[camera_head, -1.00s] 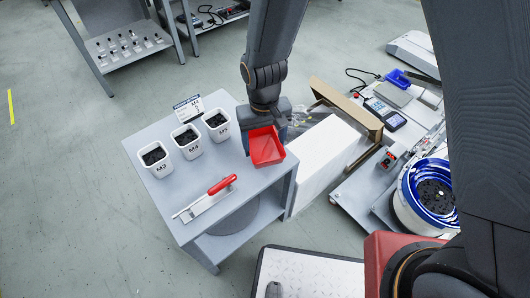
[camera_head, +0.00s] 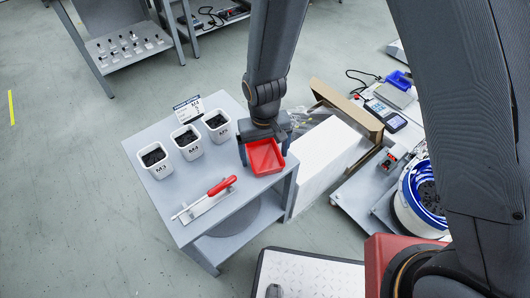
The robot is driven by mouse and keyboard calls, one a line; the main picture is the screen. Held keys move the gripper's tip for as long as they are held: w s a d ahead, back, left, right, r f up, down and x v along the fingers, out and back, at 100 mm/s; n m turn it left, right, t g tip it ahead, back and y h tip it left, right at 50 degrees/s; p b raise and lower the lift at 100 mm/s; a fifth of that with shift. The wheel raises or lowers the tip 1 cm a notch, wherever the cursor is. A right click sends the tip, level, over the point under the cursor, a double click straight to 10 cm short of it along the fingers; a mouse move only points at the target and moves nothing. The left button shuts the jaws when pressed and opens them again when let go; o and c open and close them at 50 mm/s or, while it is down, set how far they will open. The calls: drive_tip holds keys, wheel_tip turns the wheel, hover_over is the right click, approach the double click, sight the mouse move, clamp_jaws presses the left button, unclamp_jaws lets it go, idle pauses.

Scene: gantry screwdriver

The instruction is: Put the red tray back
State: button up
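The red tray (camera_head: 266,161) is a small, shallow, open box at the right end of the small grey table (camera_head: 222,214). It looks empty. I cannot tell whether its underside touches the tabletop. My gripper (camera_head: 265,148) points down at the tray's far side, with one finger near its left side and one near its right. The view does not show clearly whether the fingers press on the tray or stand slightly apart from it. The tray's far edge is partly hidden by my gripper.
White bins of dark screws, M3 (camera_head: 154,160), M4 (camera_head: 187,142) and M5 (camera_head: 216,126), stand along the table's back-left. A red-handled screwdriver (camera_head: 205,196) lies near the front on a light holder.

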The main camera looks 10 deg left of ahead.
sight(264, 160)
drive_tip(key=shift+r, duration=0.1)
wheel_tip(264, 160, up, 12)
drive_tip(key=p, duration=0.1)
drive_tip(key=d+r+m, duration=0.3)
drive_tip(key=d+r, duration=0.5)
drive_tip(key=d, duration=0.6)
drive_tip(key=s+d+r+m, duration=0.1)
drive_tip(key=s+d+r, duration=0.2)
drive_tip(key=d, duration=0.4)
drive_tip(key=s+d+r+m, duration=0.1)
drive_tip(key=s+d+r, duration=0.2)
drive_tip(key=s+d, duration=0.2)
drive_tip(key=shift+d+r+m, duration=0.2)
drive_tip(key=shift+d+m, duration=0.1)
drive_tip(key=shift+d, duration=0.7)
drive_tip(key=r+p, duration=0.2)
drive_tip(key=p, duration=0.3)
drive_tip(key=s+r+p, duration=0.1)
drive_tip(key=r+p, duration=0.2)
drive_tip(key=p, duration=0.3)
drive_tip(key=shift+s+d+r, duration=0.1)
drive_tip(key=shift+d+r, duration=0.05)
drive_tip(key=shift+r, duration=0.2)
